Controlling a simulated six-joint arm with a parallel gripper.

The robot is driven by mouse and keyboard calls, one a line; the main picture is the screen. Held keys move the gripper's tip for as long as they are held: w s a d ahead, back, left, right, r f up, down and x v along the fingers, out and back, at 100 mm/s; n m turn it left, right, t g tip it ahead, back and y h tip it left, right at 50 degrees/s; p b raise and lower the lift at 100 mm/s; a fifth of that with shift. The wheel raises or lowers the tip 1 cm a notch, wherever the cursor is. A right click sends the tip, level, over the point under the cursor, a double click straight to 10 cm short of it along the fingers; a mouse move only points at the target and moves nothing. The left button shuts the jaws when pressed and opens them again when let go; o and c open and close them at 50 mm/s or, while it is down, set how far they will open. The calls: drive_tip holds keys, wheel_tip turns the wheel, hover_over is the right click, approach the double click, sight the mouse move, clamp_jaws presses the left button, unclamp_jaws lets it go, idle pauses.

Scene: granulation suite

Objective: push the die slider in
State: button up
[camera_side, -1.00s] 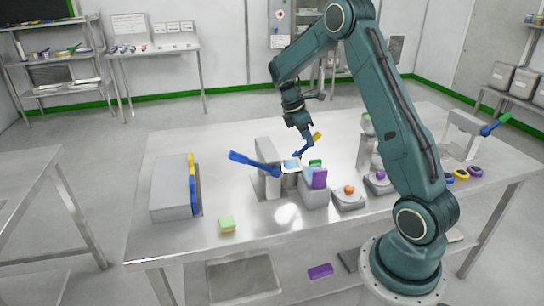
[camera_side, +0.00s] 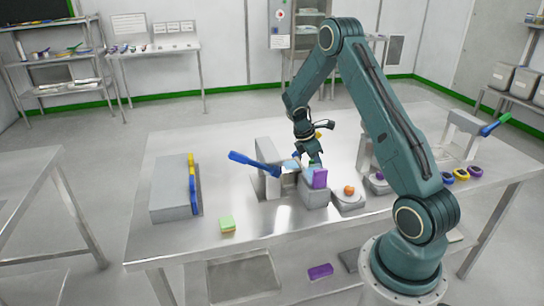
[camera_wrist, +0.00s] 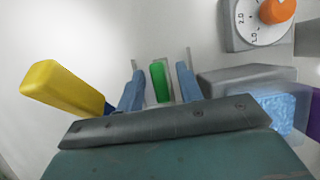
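A green tab (camera_wrist: 159,85) stands between my fingers in the wrist view, flanked by two thin grey strips; I take it for the die slider's handle, though this is not certain. My gripper (camera_wrist: 160,70) is open, with a visible gap on each side of the tab. In the side view my gripper (camera_side: 313,157) is low behind the grey box (camera_side: 314,196) with the purple block (camera_side: 320,178), and hides most of the tab. Contact with the tab cannot be told.
A yellow-ended lever (camera_wrist: 62,88) is close on the left in the wrist view. A dial with an orange knob (camera_wrist: 277,11) is at upper right. A blue handle (camera_side: 254,163) sticks out left of the grey post. The front left table is mostly clear.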

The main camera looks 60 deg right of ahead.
sight(300, 170)
clamp_jaws()
drive_tip(key=shift+w+a, duration=1.45)
drive_tip(key=shift+w, duration=0.05)
unclamp_jaws()
